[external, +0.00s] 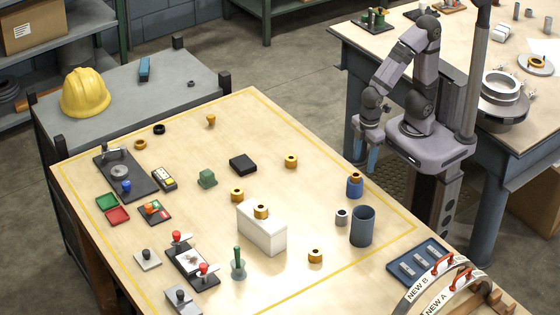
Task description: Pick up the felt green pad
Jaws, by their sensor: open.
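Two green things could be the felt green pad. One is a flat green square (107,202) on the left side of the wooden table, next to a flat red square (117,215). My gripper (368,150) hangs at the far right, beyond the table's edge, open and well away from both. Its fingertips are small and hard to make out.
A white block (262,232) with a brass ring on top stands mid-table. A black box (243,164), a dark blue cylinder (361,227) and a blue tray (405,267) stand nearby. A black fixture (125,177) and clamps (193,267) line the left.

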